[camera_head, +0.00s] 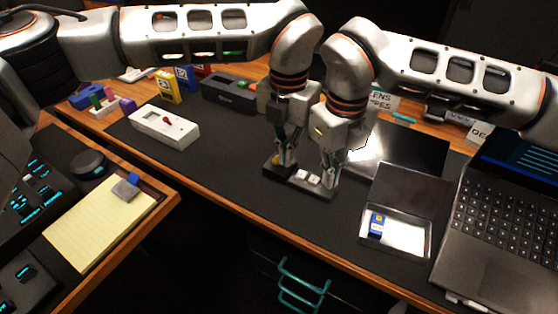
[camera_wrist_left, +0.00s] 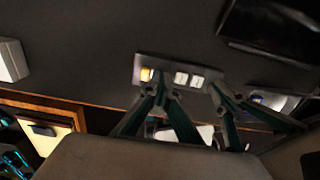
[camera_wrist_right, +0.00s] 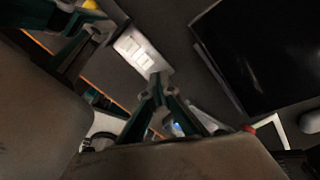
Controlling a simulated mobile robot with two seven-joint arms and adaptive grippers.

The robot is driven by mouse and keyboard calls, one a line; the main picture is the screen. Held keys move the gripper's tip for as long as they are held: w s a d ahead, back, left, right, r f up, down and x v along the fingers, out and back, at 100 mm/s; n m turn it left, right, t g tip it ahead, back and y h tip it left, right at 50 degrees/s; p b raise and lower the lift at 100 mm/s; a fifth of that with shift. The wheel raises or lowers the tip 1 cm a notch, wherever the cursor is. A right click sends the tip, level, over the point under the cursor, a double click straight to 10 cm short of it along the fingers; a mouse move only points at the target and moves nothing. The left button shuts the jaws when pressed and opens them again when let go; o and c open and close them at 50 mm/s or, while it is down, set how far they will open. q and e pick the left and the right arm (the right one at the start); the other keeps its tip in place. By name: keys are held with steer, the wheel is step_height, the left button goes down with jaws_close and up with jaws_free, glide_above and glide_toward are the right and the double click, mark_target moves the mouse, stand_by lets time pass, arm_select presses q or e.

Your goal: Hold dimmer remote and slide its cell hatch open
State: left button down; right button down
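The dimmer remote (camera_head: 298,181) is a narrow dark grey bar with two white squares on it and a yellow part at its left end. It lies flat on the dark desk mat, and it also shows in the left wrist view (camera_wrist_left: 196,71) and the right wrist view (camera_wrist_right: 127,40). My left gripper (camera_head: 284,163) points down at the yellow end, its fingers close together on the bar. My right gripper (camera_head: 329,182) points down at the other end, its fingertips close together against the bar. The fingers partly cover both ends. I cannot make out the hatch edge.
An open clear case (camera_head: 422,246) with a blue item and a laptop (camera_head: 495,235) are to the right. A dark panel (camera_head: 420,145) lies behind. The mat (camera_head: 235,190) is clear in front.

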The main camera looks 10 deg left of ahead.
steer(key=shift+f, duration=0.85)
